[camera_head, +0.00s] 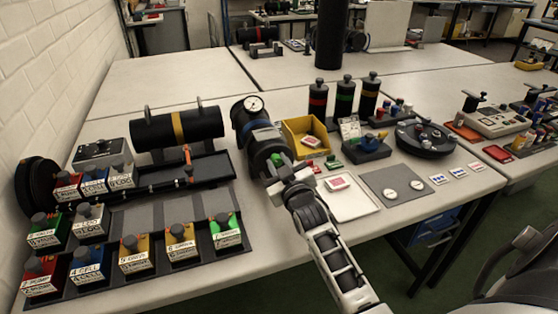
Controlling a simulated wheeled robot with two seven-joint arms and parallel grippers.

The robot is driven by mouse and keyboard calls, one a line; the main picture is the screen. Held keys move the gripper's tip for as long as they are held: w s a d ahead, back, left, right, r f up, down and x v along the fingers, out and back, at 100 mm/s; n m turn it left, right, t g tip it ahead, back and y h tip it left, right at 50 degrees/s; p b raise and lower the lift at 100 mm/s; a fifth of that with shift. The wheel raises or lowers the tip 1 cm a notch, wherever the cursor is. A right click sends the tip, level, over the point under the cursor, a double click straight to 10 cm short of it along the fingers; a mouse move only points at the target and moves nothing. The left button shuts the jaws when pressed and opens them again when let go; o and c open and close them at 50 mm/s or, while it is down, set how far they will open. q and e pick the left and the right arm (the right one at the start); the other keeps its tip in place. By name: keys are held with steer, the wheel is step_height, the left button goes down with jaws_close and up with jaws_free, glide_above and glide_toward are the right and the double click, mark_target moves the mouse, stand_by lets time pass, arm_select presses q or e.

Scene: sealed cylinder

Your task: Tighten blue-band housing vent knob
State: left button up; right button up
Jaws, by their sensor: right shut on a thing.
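The blue-band housing (247,118) is a dark cylinder lying on the table, pointing towards me, with a blue band (262,126) around it and a white dial gauge (254,104) at its far end. My right gripper (276,162) is at its near end, shut on what appears to be the vent knob, with a bit of green showing between the fingers. The fingers and wrist hide most of the knob. My right arm reaches in from the bottom of the view. My left gripper is not in view.
A yellow bin (294,129) stands close right of the housing. A white tray (352,205) and a grey mat (370,181) lie right of my arm. A yellow-band cylinder (150,132) lies on the left, behind labelled boxes (137,258). Several banded cylinders (344,98) stand behind the bin.

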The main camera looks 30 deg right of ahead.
steer(key=m+p, duration=0.1)
steer(key=m, duration=0.4)
arm_select(q)
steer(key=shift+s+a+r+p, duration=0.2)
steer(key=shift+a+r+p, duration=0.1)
steer(key=shift+p, duration=0.15)
arm_select(e)
steer(key=shift+m, duration=0.9)
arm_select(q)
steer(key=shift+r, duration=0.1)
arm_select(e)
steer(key=o, duration=1)
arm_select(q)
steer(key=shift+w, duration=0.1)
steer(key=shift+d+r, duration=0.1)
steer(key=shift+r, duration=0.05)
arm_select(e)
steer(key=shift+s+a, duration=0.1)
steer(key=shift+s+a+p, duration=0.1)
steer(key=shift+s+p, duration=0.2)
steer(key=v, duration=1.1)
steer(key=shift+s, duration=0.1)
